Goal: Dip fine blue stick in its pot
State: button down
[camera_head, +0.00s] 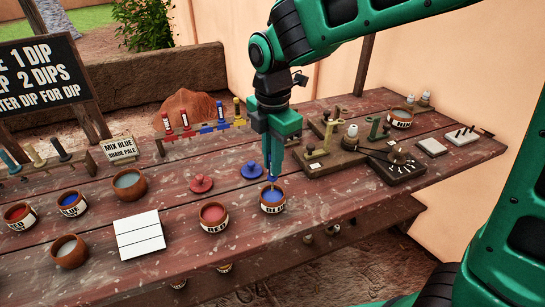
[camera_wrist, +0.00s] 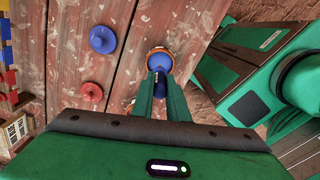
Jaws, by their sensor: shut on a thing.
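My gripper (camera_head: 271,176) points down over the front of the table, its fingers shut on a slim blue stick (camera_head: 267,160). The stick is mostly hidden between the fingers. Its lower end is at the mouth of the pot with blue paint (camera_head: 273,208), which has a label; I cannot tell whether the tip touches the paint. In the wrist view, the fingertips (camera_wrist: 161,84) overlap the near side of the blue pot (camera_wrist: 152,50). A rack (camera_head: 207,131) behind holds red, blue and yellow sticks.
A red pot (camera_head: 214,226) stands close on the left. Blue (camera_head: 251,170) and red (camera_head: 201,184) lids lie behind. A white tile (camera_head: 140,235) and other bowls are further left. Wooden fixtures (camera_head: 332,158) stand to the right. A card (camera_head: 120,149) reads "MIX BLUE SHADE PALE".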

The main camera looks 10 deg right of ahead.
jog(key=shift+f, duration=1.45)
dwell(0.6)
jog(key=shift+r, duration=3.55)
